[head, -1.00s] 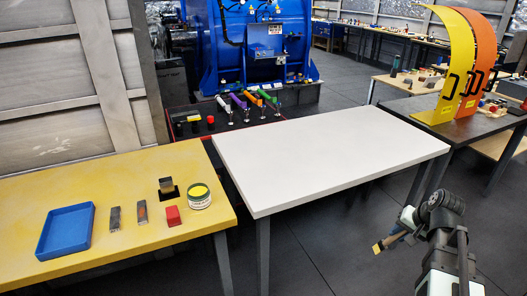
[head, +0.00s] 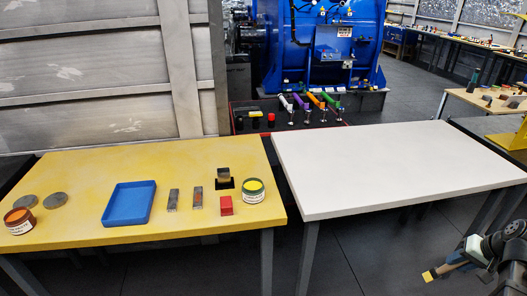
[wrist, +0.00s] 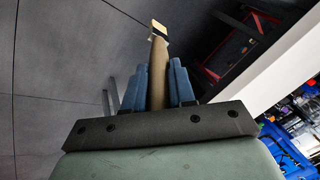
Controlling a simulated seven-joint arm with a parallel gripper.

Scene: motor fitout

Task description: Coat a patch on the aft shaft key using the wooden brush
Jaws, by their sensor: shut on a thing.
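My gripper (head: 452,264) is at the lower right of the head view, beside the white table's front edge and away from the yellow table. In the wrist view its blue fingers (wrist: 158,88) are shut on the wooden brush (wrist: 158,70). The brush's pale yellow tip points outward and also shows in the head view (head: 430,275). Two small grey bars lie on the yellow table, a plain one (head: 173,200) and one with an orange mark (head: 198,199). I cannot tell which thing is the aft shaft key. An open tin of yellow-green paint (head: 253,191) stands near the right end.
The yellow table (head: 100,170) also bears a blue tray (head: 129,203), a red block (head: 226,205), a block in a black stand (head: 224,175), two grey discs (head: 55,200) and an orange-topped tin (head: 19,221). The white table (head: 400,165) is bare. Dark floor is open in front.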

